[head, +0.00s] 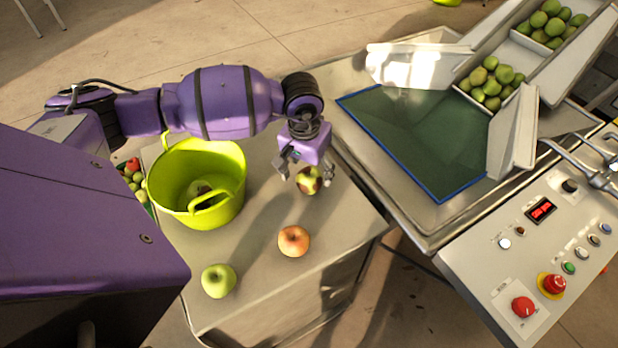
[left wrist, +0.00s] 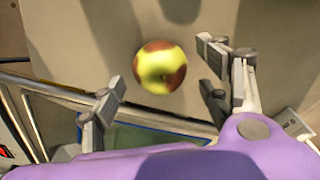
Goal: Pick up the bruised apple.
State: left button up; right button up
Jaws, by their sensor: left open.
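The bruised apple (head: 309,181), yellow-green with dark brown patches, sits on the grey table, close to its right edge in the head view. In the left wrist view the bruised apple (left wrist: 160,67) shows beyond the fingertips, roughly between the spread fingers. My left gripper (head: 308,178) points down over it, open and empty. Its fingers also show in the left wrist view (left wrist: 163,80), on either side of the apple. I cannot tell whether a finger touches it. My right gripper may be the grey metal part at the head view's right edge, but I cannot tell for sure.
A red-yellow apple (head: 294,241) and a green apple (head: 218,280) stand on the table (head: 262,290). A lime bucket (head: 225,205) with something round inside stands to the left.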

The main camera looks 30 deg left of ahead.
aim_at(310, 174)
pick_arm(q)
jog(key=shift+w+d+f, duration=0.1)
jog(key=shift+w+f, duration=0.05)
jog(key=shift+f, duration=0.85)
jog(key=shift+w+f, duration=0.15)
jog(key=shift+f, duration=0.8)
jog(key=c, duration=1.3)
